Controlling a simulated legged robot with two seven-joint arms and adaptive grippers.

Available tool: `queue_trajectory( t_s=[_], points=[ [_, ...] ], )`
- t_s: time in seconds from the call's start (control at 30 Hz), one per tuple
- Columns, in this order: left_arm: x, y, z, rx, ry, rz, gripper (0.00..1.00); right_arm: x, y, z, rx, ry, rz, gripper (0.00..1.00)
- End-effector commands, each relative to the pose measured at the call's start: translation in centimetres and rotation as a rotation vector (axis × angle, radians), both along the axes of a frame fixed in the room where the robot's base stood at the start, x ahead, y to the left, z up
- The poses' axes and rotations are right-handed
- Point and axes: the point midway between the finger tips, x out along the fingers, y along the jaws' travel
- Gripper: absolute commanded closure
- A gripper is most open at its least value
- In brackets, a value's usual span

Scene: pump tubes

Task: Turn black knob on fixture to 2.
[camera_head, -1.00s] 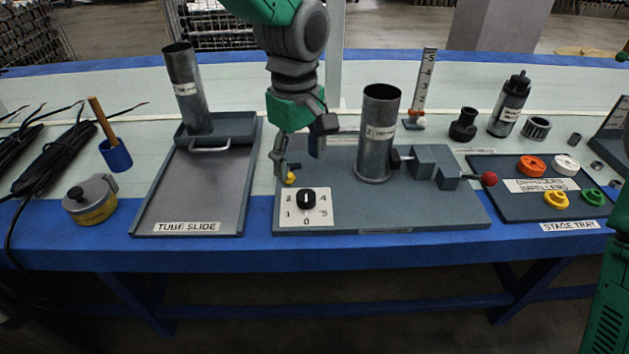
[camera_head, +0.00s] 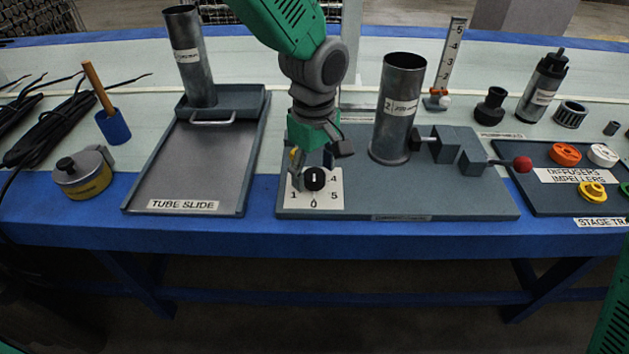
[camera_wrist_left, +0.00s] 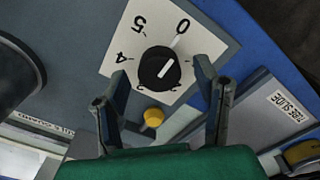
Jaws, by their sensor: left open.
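The black knob (camera_head: 314,179) sits on a white dial plate (camera_head: 331,200) on the grey fixture board (camera_head: 440,200). In the left wrist view the knob (camera_wrist_left: 160,68) has a white pointer line aimed at the 0, and 4 and 5 are readable. My left gripper (camera_head: 313,163) is open just above and behind the knob in the head view. In the left wrist view my left gripper's fingers (camera_wrist_left: 162,82) stand apart on either side of the knob, with nothing held. Whether they touch it cannot be told. The 2 mark is hidden by the gripper. My right gripper is out of view.
A yellow button (camera_wrist_left: 153,117) lies close behind the knob. A steel tube (camera_head: 397,110) stands upright on the fixture, with a red-ended lever (camera_head: 522,164) to its right. The tube slide tray (camera_head: 190,170) is left of the fixture. The board's front middle is clear.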

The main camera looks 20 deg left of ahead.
Motion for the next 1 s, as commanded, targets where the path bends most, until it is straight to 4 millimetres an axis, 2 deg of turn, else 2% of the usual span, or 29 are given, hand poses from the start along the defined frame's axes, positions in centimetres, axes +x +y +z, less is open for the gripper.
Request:
queue_trajectory(
  t_s=[0.13, 0.47, 0.6, 0.87, 1.0],
  points=[
    [0.0, 0.0, -1.2, -0.002, -0.001, 0.001, 0.44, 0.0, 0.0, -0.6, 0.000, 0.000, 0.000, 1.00],
    [0.0, 0.0, -1.4, -0.001, -0.002, 0.001, 0.44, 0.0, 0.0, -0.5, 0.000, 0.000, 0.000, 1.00],
    [0.0, 0.0, -1.4, -0.001, -0.002, 0.001, 0.93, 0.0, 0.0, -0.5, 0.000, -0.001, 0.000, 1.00],
    [0.1, 0.0, -1.3, -0.001, -0.002, -0.008, 0.93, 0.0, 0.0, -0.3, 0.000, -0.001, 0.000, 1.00],
    [0.1, 0.0, -1.2, -0.001, -0.001, -0.042, 0.93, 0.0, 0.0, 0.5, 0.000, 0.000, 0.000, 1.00]
  ],
)
